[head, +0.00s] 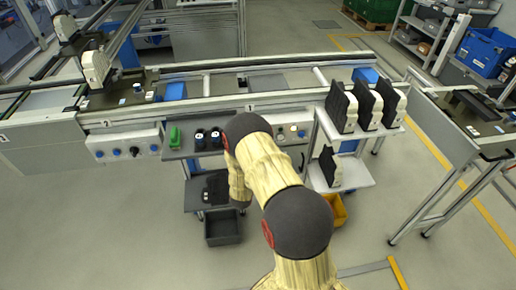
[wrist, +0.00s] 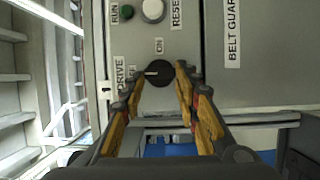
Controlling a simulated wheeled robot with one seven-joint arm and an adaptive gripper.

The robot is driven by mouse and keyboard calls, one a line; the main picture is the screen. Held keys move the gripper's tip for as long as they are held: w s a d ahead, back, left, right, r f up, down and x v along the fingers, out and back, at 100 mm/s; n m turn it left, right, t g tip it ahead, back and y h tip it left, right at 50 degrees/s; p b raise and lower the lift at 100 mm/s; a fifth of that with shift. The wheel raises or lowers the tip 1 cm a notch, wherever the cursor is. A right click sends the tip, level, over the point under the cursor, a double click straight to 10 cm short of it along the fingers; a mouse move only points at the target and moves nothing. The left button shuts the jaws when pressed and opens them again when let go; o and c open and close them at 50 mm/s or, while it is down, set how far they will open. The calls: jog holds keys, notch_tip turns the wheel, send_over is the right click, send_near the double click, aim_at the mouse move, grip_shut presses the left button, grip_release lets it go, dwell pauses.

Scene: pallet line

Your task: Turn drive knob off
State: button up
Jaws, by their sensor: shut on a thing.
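The drive knob (wrist: 158,75) is a round black knob on a grey control panel (wrist: 258,85) in the wrist view. Its white mark points left in the picture, toward a small, partly hidden label next to the word DRIVE. The ON label is above the knob. My gripper (wrist: 159,79) has its fingertips on the left and right sides of the knob and is shut on it. In the head view my arm hides the gripper and the knob; part of the panel (head: 283,142) shows right of the arm.
A green RUN button (wrist: 126,12) and a white RESET button (wrist: 152,10) sit above the knob. In the head view a white shelf (head: 345,179) with black-and-white parts stands to the right. A dark bin (head: 222,240) is below the arm. Open floor lies at the left front.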

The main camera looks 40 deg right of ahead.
dwell(0.4)
jog(key=o, duration=1.2)
jog(key=shift+c, duration=0.2)
jog(key=v, duration=1.2)
jog(key=shift+f, duration=0.1)
